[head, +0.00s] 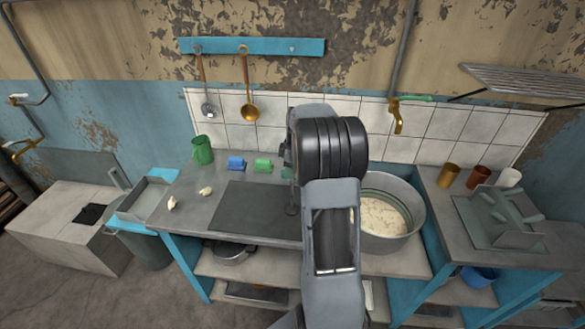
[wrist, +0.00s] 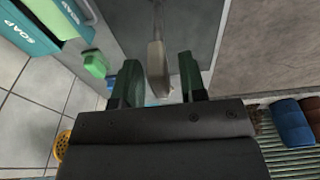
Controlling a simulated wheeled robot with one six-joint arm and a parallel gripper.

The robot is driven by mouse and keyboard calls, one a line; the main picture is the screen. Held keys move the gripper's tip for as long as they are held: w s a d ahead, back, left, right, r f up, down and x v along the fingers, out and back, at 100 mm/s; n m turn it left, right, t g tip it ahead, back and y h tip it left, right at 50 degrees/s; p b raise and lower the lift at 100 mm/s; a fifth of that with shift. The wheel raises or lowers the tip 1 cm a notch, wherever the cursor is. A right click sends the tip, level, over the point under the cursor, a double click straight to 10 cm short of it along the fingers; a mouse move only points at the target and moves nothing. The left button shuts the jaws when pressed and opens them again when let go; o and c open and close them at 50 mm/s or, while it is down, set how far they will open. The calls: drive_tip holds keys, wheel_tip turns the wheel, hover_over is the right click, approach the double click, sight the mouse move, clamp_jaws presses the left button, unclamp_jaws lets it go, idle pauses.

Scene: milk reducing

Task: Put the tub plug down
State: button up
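My gripper (wrist: 158,82) shows in the wrist view with its two dark green fingers apart. A pale, narrow piece with a thin stem (wrist: 157,62) lies between the fingers, with gaps seen on both sides. It may be the tub plug, but I cannot tell for sure. In the head view my arm hides most of the gripper, which is over the right part of the counter beside the big metal tub (head: 416,210). The tub holds pale curds.
A dark sheet (head: 243,209) lies on the counter (head: 190,221). Two cream pieces lie at left. Cups (head: 478,176) and a grey rack (head: 500,218) stand at right.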

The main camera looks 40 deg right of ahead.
wheel_tip(320, 180, up, 12)
drive_tip(key=s+a+r+m, duration=0.2)
drive_tip(key=s+a, duration=0.1)
drive_tip(key=a, duration=0.4)
drive_tip(key=s+a+f+m+t, duration=0.1)
drive_tip(key=s+a+f+m, duration=0.1)
drive_tip(key=s+a, duration=0.3)
drive_tip(key=s+a+f+m+t, duration=0.1)
drive_tip(key=s+a+f+m, duration=0.1)
drive_tip(key=s+a, duration=0.3)
drive_tip(key=s+a+f+m+t+h, duration=0.1)
drive_tip(key=s+a+f+m, duration=0.1)
drive_tip(key=s+a, duration=0.3)
drive_tip(key=shift+a+f+m, duration=0.3)
drive_tip(key=shift+a+m, duration=0.25)
drive_tip(key=shift+m, duration=0.05)
